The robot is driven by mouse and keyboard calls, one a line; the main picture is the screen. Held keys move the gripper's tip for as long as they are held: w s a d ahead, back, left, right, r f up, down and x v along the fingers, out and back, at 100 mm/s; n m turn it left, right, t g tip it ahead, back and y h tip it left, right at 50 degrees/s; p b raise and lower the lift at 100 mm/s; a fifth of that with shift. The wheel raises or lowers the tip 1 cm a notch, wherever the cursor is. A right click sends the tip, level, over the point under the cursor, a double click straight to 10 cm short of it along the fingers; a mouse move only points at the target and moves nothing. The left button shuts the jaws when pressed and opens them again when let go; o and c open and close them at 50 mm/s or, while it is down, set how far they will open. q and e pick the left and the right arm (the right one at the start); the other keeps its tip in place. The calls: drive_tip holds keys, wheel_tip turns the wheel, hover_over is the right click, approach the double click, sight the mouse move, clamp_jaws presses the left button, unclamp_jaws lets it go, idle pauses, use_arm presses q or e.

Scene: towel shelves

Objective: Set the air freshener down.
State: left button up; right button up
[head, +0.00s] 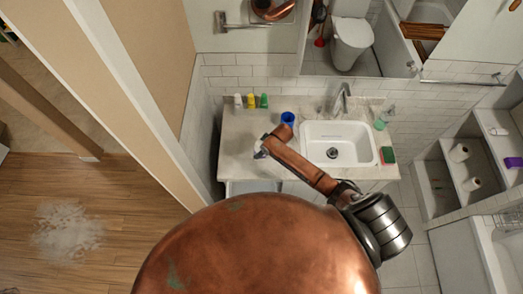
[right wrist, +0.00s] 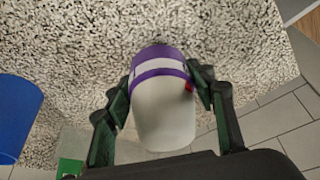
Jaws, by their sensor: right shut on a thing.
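The air freshener (right wrist: 165,112), a white can with a purple and white band, is held between the dark fingers of my right gripper (right wrist: 160,90) in the right wrist view. The speckled counter (right wrist: 120,20) lies beyond it; whether the can touches it I cannot tell. In the head view my copper right arm reaches over the counter (head: 240,125), left of the sink, and its gripper (head: 262,150) is small there, with a bit of white at its end. My left gripper is not in view.
A blue cup (head: 287,118) stands behind the gripper; it also shows in the right wrist view (right wrist: 18,118). Several small bottles (head: 251,101) line the counter's back left. The white sink (head: 315,145) is to the right, with a green sponge (head: 388,155) beside it.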

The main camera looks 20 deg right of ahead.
drive_tip(key=o, duration=1.4)
drive_tip(key=shift+f, duration=0.15)
drive_tip(key=shift+c, duration=0.2)
drive_tip(key=v, duration=1.2)
drive_tip(key=shift+r, duration=0.2)
